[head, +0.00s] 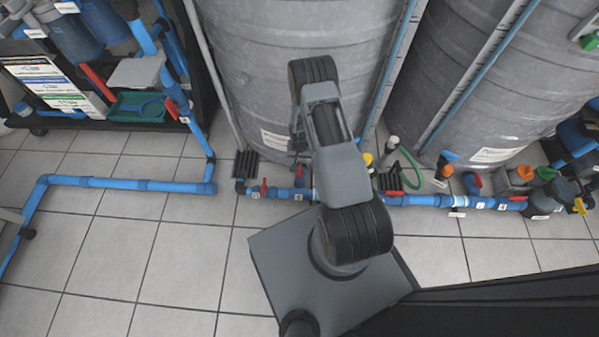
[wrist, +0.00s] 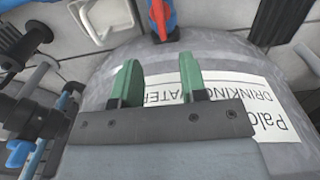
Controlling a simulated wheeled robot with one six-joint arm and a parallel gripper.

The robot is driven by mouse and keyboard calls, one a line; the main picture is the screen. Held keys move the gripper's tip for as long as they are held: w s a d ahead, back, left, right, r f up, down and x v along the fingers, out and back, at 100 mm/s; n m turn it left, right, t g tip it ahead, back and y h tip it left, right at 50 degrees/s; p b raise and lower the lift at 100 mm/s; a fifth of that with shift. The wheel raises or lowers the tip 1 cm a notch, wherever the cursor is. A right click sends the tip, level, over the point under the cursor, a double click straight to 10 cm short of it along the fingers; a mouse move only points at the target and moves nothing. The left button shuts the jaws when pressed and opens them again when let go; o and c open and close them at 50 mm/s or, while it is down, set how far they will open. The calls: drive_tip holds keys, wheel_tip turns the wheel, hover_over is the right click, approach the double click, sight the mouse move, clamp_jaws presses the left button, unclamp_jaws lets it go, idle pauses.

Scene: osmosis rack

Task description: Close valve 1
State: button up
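My gripper (wrist: 156,75) shows in the wrist view with its two green fingers apart and nothing between them. In the head view my arm covers it. A red valve handle (wrist: 161,18) on a blue fitting is at the top of the wrist view, beyond the fingertips and apart from them. In the head view, a red-handled valve (head: 263,188) sits on the blue floor pipe (head: 285,194) in front of the left grey tank. Another red handle (head: 315,195) is partly hidden beside my arm. The number tags are too small to tell which is valve 1.
Two large grey tanks (head: 240,75) (head: 490,110) stand behind the pipe. A rack (head: 205,75) with blue pipes and filters is at the left. More pipe and fittings (head: 470,202) run to the right.

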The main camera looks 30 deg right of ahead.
sight(300, 171)
wheel_tip(300, 171, down, 11)
drive_tip(key=b, duration=0.4)
drive_tip(key=shift+f, duration=0.2)
drive_tip(key=shift+c, duration=0.3)
clamp_jaws()
